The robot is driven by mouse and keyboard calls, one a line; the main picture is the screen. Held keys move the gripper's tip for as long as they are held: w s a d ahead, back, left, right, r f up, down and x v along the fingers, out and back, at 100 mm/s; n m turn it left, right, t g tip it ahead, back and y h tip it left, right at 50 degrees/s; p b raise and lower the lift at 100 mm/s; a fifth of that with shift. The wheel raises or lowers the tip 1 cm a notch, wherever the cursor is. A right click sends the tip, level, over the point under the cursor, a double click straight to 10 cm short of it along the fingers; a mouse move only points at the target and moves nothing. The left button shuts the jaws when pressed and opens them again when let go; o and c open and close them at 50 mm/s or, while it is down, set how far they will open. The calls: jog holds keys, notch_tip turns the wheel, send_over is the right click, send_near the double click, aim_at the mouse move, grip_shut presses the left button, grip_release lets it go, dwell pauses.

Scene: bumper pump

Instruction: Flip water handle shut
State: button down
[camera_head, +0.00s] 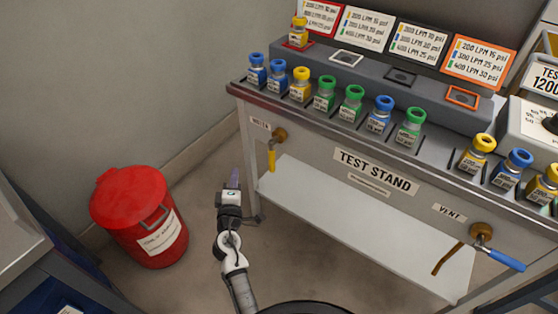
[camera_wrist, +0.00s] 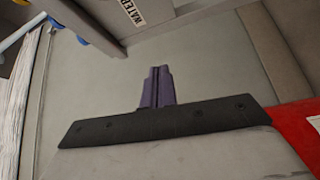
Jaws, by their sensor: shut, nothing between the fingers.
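The water handle (camera_head: 271,160) is a yellow lever hanging straight down from a brass valve (camera_head: 280,134) at the left end of the test stand front. A "WATER" label (camera_head: 259,124) is beside the valve, and this label also shows at the top of the wrist view (camera_wrist: 132,12). My gripper (camera_head: 234,178) is left of the yellow handle and a little lower in the picture, apart from it. Its purple fingers are together and empty in the wrist view (camera_wrist: 157,88). A partly cut-off yellow and blue piece (camera_wrist: 25,33) shows at the wrist view's upper left; I cannot tell what it is.
The test stand (camera_head: 345,172) carries several bottles on top. A vent valve with a blue handle (camera_head: 507,259) is at its right. A red bin (camera_head: 140,215) stands left of my gripper.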

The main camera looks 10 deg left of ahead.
aim_at(272, 160)
jog(key=shift+n+h, duration=0.3)
jog(key=shift+h, duration=0.3)
jog(key=d+f, duration=0.2)
jog(key=f, duration=0.1)
jog(key=d+f, duration=0.1)
jog(key=shift+w+d+f, duration=0.15)
jog(key=shift+w+d, duration=0.15)
jog(key=shift+d, duration=0.05)
jog(key=w+d+p, duration=0.2)
jog(key=w, duration=0.7)
jog(key=shift+w+p, duration=0.15)
jog(key=shift+p, duration=0.15)
jog(key=shift+d+p, duration=0.1)
jog(key=shift+p, duration=0.25)
